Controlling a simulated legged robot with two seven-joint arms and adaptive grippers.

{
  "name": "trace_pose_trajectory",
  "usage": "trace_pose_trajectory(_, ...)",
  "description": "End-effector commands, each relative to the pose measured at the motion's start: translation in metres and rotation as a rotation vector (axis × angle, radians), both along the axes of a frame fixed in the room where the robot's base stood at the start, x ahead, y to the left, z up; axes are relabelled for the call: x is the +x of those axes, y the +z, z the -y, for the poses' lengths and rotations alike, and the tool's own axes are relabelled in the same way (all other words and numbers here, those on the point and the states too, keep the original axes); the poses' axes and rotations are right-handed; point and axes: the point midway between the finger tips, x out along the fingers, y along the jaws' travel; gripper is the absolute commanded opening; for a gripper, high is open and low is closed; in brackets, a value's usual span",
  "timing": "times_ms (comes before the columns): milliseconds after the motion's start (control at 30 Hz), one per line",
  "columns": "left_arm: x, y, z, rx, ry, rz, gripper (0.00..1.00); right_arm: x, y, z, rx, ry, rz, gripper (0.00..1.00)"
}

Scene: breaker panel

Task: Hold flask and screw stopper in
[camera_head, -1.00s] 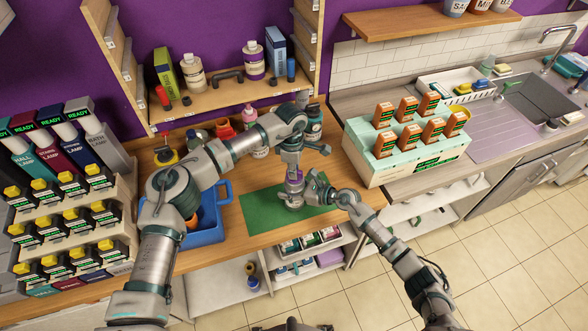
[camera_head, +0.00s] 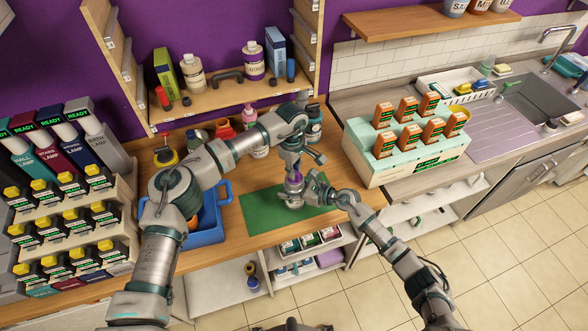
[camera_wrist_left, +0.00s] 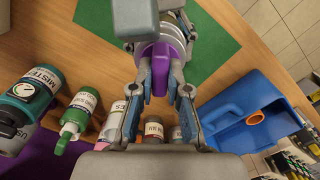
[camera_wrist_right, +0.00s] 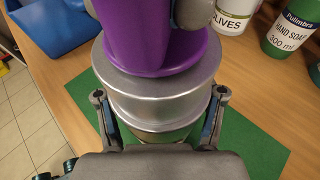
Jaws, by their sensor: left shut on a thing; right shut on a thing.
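The silver metal flask (camera_wrist_right: 160,105) stands upright on the green mat (camera_head: 262,213). It also shows in the head view (camera_head: 294,199). My right gripper (camera_wrist_right: 160,122) is shut around its body from the side. The purple stopper (camera_wrist_right: 150,35) sits on top of the flask, in line with its mouth; how deep it is seated I cannot tell. It shows in the left wrist view (camera_wrist_left: 158,62) between the fingers of my left gripper (camera_wrist_left: 160,92), which is shut on it from above. In the head view the stopper (camera_head: 295,178) is mostly hidden by the grippers.
A blue tub (camera_head: 208,222) stands on the wooden bench left of the mat. Several bottles (camera_head: 312,125) stand behind the grippers. A pale green stand with orange boxes (camera_head: 400,165) is to the right. The mat's left part is clear.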

Motion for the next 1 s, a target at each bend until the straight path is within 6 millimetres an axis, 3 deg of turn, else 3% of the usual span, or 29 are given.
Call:
trace_pose_trajectory(167,0.0000,0.0009,0.0013,-0.002,-0.157,-0.001,0.00,-0.0002,0.0000,-0.0005,0.000,0.001,0.000,0.27)
trace_pose_trajectory(467,-0.0001,0.0009,0.0016,-0.002,-0.189,-0.001,0.00,-0.0002,-0.0001,-0.0004,0.000,0.001,0.000,0.27)
trace_pose_trajectory(700,0.0002,0.0007,0.0020,-0.003,-0.430,-0.001,0.00,-0.0002,0.0000,-0.0005,0.000,0.001,0.000,0.27)
trace_pose_trajectory(1000,0.0001,0.0007,0.0022,-0.003,-0.458,-0.001,0.00,-0.0002,-0.0001,-0.0004,0.000,0.001,0.000,0.27)
